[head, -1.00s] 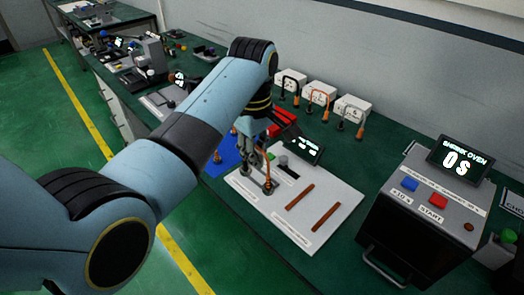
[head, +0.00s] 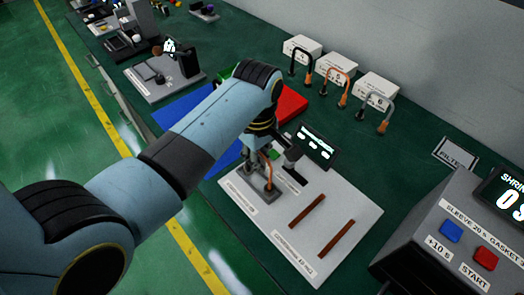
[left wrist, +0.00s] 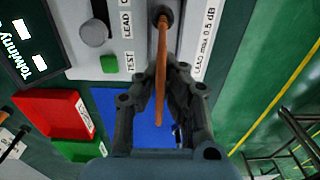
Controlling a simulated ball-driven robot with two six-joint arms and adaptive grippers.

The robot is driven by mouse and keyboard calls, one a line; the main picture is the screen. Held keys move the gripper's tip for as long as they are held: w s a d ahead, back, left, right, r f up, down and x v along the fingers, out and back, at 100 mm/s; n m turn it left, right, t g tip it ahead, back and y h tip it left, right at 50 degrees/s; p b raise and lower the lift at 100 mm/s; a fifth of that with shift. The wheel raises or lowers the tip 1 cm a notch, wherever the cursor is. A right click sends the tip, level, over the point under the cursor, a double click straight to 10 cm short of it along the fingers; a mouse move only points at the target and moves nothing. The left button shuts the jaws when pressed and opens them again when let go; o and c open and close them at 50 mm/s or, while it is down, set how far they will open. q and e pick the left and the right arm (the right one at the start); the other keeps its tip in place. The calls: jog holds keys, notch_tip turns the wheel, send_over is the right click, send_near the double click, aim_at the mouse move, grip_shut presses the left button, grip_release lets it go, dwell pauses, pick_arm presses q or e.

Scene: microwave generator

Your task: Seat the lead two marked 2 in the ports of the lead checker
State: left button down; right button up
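The lead checker (head: 345,210) is a pale panel with a tilted dark display (head: 316,145), a knob (left wrist: 94,33) and a green TEST button (left wrist: 109,63). My left gripper (head: 262,150) points down over its left part. It is shut on an orange lead (head: 269,170), which also shows between the fingers in the left wrist view (left wrist: 161,65). One dark lead end (left wrist: 162,13) stands at the panel by the "LEAD max 0.5 dB" label.
Three white boxes (head: 302,47) with arched leads stand along the back. A red bin (head: 291,102) and blue mat (head: 190,110) lie beyond the checker. Two brown strips (head: 307,210) lie on the panel. The shrink oven (head: 450,240) stands at the right.

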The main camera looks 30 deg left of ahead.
pick_arm(q)
jog(key=shift+s+d+r, duration=0.1)
jog(key=shift+s+r, duration=0.05)
jog(key=shift+s, duration=0.35)
jog(key=c, duration=1.5)
grip_release()
jog(key=shift+w+f, duration=0.2)
jog(key=shift+w, duration=0.05)
jog(key=shift+s+r, duration=0.1)
jog(key=shift+r, duration=0.25)
notch_tip(320, 180, up, 12)
jog(key=shift+f+b, duration=0.1)
jog(key=shift+b, duration=0.35)
pick_arm(e)
jog(key=shift+w+a+f, duration=0.1)
jog(key=shift+w+f, duration=0.35)
jog(key=shift+w, duration=0.3)
pick_arm(q)
jog(key=shift+s, duration=0.1)
pick_arm(e)
jog(key=shift+a, duration=0.1)
